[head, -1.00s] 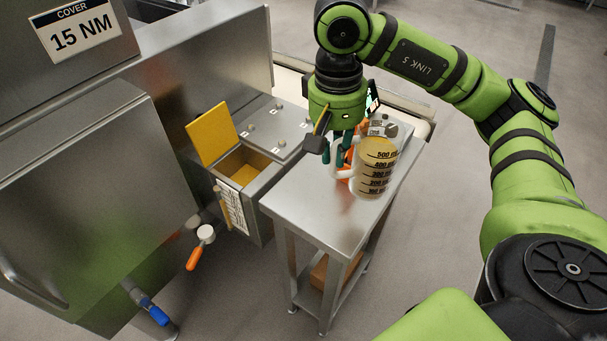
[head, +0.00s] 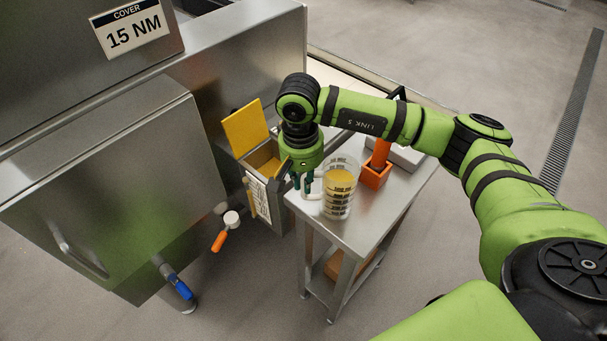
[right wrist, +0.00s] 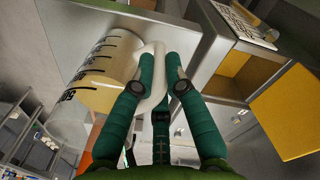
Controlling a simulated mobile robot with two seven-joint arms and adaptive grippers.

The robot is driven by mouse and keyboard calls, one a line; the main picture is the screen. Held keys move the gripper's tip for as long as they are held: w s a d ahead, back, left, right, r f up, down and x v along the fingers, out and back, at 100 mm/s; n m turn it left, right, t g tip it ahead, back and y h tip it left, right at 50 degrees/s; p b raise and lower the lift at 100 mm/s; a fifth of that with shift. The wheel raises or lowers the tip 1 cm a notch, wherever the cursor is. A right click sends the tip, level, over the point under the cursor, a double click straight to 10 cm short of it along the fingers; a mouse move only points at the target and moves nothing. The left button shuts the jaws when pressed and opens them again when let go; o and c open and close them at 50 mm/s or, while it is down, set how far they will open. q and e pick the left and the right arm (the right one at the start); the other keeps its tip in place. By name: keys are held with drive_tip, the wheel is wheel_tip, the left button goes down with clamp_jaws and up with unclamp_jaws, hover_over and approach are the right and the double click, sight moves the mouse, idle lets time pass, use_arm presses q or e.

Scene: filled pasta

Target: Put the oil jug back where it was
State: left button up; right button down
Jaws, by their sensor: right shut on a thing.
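The oil jug is a clear measuring jug (head: 341,190) with dark graduation marks and yellow oil inside. It appears upright at the machine-side end of the steel side table (head: 372,226). I cannot tell whether its base touches the table. My right gripper (head: 304,186) is shut on its white handle, left of the jug body. In the right wrist view the green fingers (right wrist: 164,75) close around the handle, with the jug (right wrist: 112,72) at upper left. My left gripper is not in view.
An orange holder (head: 375,178) with an orange-handled tool stands on the table, right of the jug. The machine's hopper with its raised yellow lid (head: 245,128) is close on the left. An orange-handled valve (head: 220,240) juts out below. The table's front is clear.

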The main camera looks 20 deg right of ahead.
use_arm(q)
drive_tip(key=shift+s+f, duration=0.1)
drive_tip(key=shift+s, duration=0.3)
use_arm(e)
drive_tip(key=shift+f, duration=0.15)
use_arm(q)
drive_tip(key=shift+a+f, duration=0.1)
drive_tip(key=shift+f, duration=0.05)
use_arm(e)
drive_tip(key=c, duration=1.3)
unclamp_jaws()
drive_tip(key=shift+o, duration=0.2)
drive_tip(key=r+b, duration=0.1)
drive_tip(key=r, duration=0.2)
drive_tip(key=r+b, duration=0.1)
drive_tip(key=r, duration=0.3)
drive_tip(key=r+b, duration=0.2)
drive_tip(key=r, duration=0.2)
drive_tip(key=shift+a+r, duration=0.25)
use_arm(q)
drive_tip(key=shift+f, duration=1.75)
use_arm(e)
drive_tip(key=shift+r, duration=0.4)
